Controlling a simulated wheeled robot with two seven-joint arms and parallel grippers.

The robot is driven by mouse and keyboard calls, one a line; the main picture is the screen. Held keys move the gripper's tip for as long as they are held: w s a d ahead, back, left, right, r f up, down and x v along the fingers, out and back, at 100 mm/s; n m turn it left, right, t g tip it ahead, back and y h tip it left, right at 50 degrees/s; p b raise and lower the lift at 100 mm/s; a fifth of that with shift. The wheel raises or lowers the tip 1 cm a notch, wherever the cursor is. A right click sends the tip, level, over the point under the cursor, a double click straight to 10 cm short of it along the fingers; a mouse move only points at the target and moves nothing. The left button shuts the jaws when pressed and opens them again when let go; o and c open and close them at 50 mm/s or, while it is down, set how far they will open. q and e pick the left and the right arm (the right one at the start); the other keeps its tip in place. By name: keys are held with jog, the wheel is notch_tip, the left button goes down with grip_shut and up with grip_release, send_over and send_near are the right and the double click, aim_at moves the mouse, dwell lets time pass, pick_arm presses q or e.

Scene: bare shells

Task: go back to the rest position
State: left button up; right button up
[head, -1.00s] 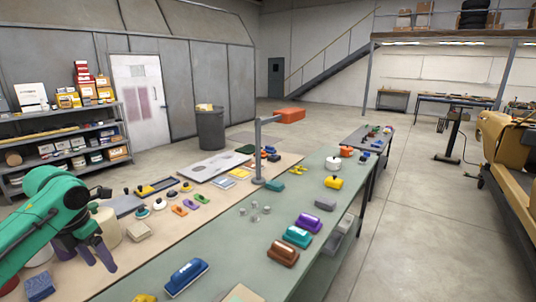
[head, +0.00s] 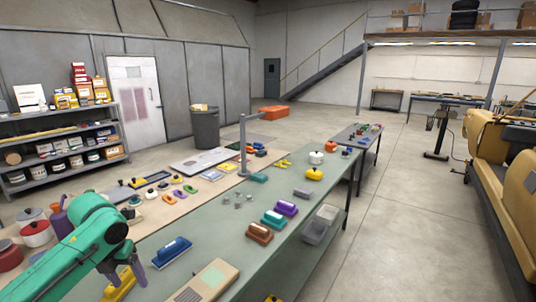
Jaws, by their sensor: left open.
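My left arm comes in from the lower left in the head view, green, with its dark gripper (head: 128,281) pointing down. The gripper is open, with its fingers apart over the near left part of the workbench (head: 218,228). A yellow block (head: 118,292) lies close by the fingers and is partly hidden by them. I see nothing held between the fingers. My right gripper is not in view.
A blue block (head: 171,252) and a beige device (head: 207,281) lie near the gripper. Brown (head: 259,233), teal (head: 273,219) and purple (head: 286,208) blocks stand farther along. A post (head: 243,145) rises from the bench.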

pick_arm(q)
jog(key=s+d+f+n+t+h, duration=0.1)
jog(key=s+d+f+n, duration=0.3)
jog(key=d+f+n, duration=0.3)
jog(key=s+d+f+n+h, duration=0.1)
jog(key=s+d+f+n, duration=0.3)
jog(key=d+f+n, duration=0.35)
jog(key=s+a+n+t+y, duration=0.1)
jog(key=s+a+n+y, duration=0.15)
jog(key=s+n, duration=1.25)
notch_tip(320, 180, down, 28)
jog(key=w+a+n+g+b, duration=0.1)
jog(key=n+b, duration=0.3)
jog(key=b, duration=0.1)
jog(key=s+a+f+g+b, duration=0.1)
jog(key=s+a+f+b, duration=0.2)
jog(key=s+f, duration=1.4)
notch_tip(320, 180, down, 3)
jog(key=shift+f+m+g+b, duration=0.2)
jog(key=shift+m+g+b, duration=0.15)
jog(key=shift+b, duration=0.6)
